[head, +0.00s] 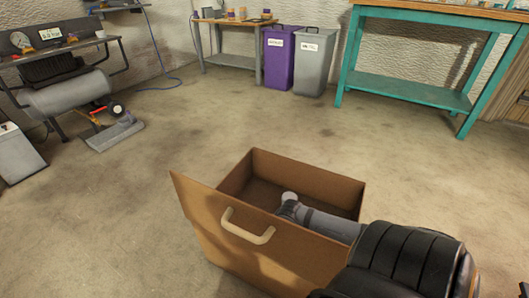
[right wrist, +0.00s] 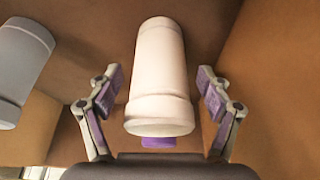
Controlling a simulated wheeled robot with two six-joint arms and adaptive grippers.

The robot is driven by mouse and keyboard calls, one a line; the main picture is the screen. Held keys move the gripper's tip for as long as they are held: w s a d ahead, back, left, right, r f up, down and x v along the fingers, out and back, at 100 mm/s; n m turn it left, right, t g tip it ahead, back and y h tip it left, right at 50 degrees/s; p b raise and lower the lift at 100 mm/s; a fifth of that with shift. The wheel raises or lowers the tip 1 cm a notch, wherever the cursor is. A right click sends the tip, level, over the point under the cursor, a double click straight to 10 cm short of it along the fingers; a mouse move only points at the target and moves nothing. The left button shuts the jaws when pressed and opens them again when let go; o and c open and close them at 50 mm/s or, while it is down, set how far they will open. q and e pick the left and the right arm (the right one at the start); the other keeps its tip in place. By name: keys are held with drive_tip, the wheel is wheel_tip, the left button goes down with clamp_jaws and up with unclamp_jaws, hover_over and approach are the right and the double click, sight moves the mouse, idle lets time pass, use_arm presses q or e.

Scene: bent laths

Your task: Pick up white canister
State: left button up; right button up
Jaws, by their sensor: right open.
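The white canister (right wrist: 160,75) lies in the middle of the right wrist view, between the two fingers of my right gripper (right wrist: 158,100). A gap shows on each side, so the fingers are apart from it. A small purple part shows just below its near end. In the head view a pale end of the canister (head: 289,196) shows inside the brown drawer (head: 305,182), just past my right gripper, whose fingers are hard to make out there. My right arm reaches into the drawer from the lower right. My left gripper is not in view.
A grey cylinder (right wrist: 22,65) lies left of the canister in the wrist view. Brown drawer walls (right wrist: 275,85) stand close on the right. The drawer front has a pale handle (head: 247,227). Open floor (head: 190,130) lies beyond; bins and benches stand at the back.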

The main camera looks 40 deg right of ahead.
drive_tip(key=shift+w+f, duration=0.1)
drive_tip(key=shift+f, duration=0.05)
drive_tip(key=shift+c, duration=0.3)
drive_tip(key=c, duration=1.4)
